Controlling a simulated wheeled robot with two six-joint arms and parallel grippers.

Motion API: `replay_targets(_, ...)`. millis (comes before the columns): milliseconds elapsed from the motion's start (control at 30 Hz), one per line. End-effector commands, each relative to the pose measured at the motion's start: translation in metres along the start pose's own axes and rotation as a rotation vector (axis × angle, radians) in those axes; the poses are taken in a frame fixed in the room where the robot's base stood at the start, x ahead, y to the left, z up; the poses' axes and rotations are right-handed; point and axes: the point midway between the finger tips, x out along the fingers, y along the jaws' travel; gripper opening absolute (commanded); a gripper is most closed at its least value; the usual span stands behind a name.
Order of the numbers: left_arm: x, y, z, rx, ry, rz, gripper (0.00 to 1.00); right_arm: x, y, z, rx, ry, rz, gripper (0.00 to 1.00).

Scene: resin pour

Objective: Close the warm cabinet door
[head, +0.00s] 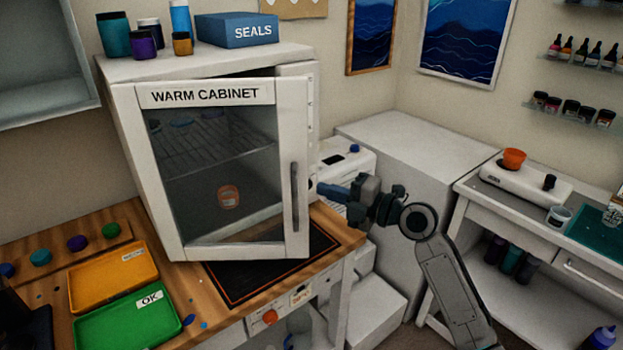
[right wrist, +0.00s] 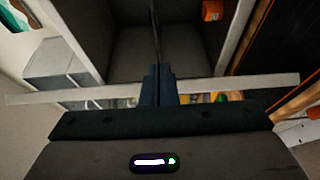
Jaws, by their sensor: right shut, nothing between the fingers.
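The warm cabinet (head: 215,65) is a white box on the wooden bench. Its glass-paned door (head: 291,110) stands ajar, its right edge swung out from the cabinet front. A dark vertical handle (head: 295,196) is on the door's right side. Through the pane I see a wire shelf and a small orange item (head: 228,197). My right gripper (head: 320,189) is just right of the door's handle edge, pointing left. Its fingers (right wrist: 158,86) are together and empty in the right wrist view, by a pale bar; contact is unclear. My left gripper is not seen.
A black mat (head: 318,243) lies under the door. A yellow tray (head: 113,278) and a green tray (head: 127,318) are on the bench at left. Jars and a blue SEALS box (head: 238,30) stand on the cabinet. A white cabinet (head: 420,145) stands behind my right arm.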

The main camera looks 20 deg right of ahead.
Motion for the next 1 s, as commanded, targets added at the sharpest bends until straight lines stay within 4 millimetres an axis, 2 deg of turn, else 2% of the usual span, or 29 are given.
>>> replay_targets(33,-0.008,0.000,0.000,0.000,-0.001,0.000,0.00,0.008,0.004,0.000,0.005,0.000,0.003,0.00)
replay_targets(200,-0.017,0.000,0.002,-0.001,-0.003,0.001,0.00,0.029,0.003,0.000,0.003,-0.001,0.001,0.00)
replay_targets(400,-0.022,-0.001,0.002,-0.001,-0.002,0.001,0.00,0.042,0.001,0.000,0.003,0.000,0.000,0.00)
replay_targets(1000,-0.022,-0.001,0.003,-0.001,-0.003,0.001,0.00,0.045,0.000,0.000,0.001,-0.001,-0.001,0.00)
